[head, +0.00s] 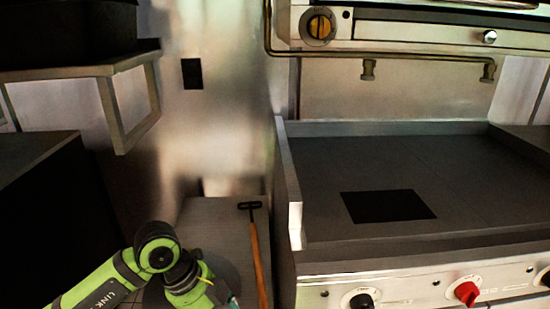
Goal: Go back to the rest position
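My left arm, green and black, comes in from the lower left in the head view. It bends at a black joint and runs down out of the picture at the bottom edge. Its gripper fingers are not visible, so I cannot see whether they hold anything. My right arm and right gripper do not show at all. The task names no separate object.
A tool with a wooden handle (258,262) and black head lies on a grey surface (207,211) beside my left arm. To its right stands a steel griddle (312,185) with a raised side wall and front knobs (466,293). A wall shelf (75,71) juts out upper left.

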